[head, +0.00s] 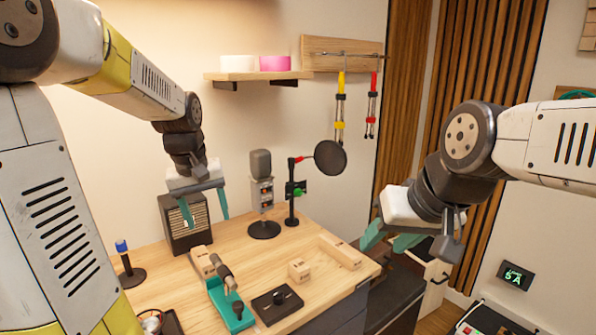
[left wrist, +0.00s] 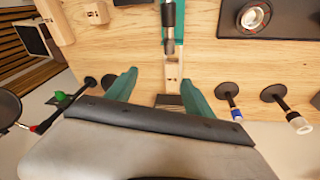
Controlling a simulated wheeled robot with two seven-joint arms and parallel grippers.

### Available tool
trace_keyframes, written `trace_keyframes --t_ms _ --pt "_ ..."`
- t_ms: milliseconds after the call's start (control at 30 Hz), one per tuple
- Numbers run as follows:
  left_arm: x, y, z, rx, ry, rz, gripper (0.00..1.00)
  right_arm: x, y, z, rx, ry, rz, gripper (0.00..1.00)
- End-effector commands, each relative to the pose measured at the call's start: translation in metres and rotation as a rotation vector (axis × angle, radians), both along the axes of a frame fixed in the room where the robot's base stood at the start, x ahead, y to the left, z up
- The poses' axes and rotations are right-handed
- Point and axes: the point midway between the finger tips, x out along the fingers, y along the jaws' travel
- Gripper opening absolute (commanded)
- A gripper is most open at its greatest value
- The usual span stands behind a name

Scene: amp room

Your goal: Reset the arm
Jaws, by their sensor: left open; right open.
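My left arm comes in from the left in the head view. My left gripper (head: 206,212) is open and empty, held above the back left of the wooden table (head: 245,262), in front of a small dark speaker box (head: 187,222). In the left wrist view its two teal fingers (left wrist: 160,88) are spread apart with nothing between them. My right gripper (head: 388,238) is open and empty, beyond the table's right edge. Its fingers are partly hidden by its own wrist.
A microphone (head: 261,165) on a stand and a pop filter (head: 330,157) stand at the back. A teal holder (head: 229,306), wooden blocks (head: 299,270) and a black base (head: 277,302) are at the front. A shelf (head: 258,75) and hanging cables (head: 340,110) are on the wall.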

Motion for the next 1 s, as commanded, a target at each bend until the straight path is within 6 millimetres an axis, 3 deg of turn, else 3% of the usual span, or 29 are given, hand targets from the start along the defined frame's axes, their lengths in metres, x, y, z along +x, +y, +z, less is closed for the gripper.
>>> trace_keyframes --t_ms 33,200,400,500,700,1000 --pt "-0.017 -0.009 0.013 -0.001 -0.041 -0.039 0.61 0.0 0.0 0.0 0.0 0.0 0.0 0.46" --pt "-0.071 -0.035 0.037 -0.001 -0.157 -0.175 0.61 0.0 0.0 0.0 0.0 0.0 0.0 0.46" --pt "-0.127 -0.058 0.045 0.004 -0.283 -0.314 0.61 0.0 0.0 0.0 0.0 0.0 0.0 0.46" --pt "-0.144 -0.065 0.044 0.004 -0.326 -0.36 0.61 0.0 0.0 0.0 0.0 0.0 0.0 0.46" --pt "-0.159 -0.07 0.042 0.008 -0.361 -0.4 0.61 0.0 0.0 0.0 0.0 0.0 0.0 0.46" --pt "-0.159 -0.07 0.042 0.007 -0.362 -0.4 0.61 0.0 0.0 0.0 0.0 0.0 0.0 0.46"
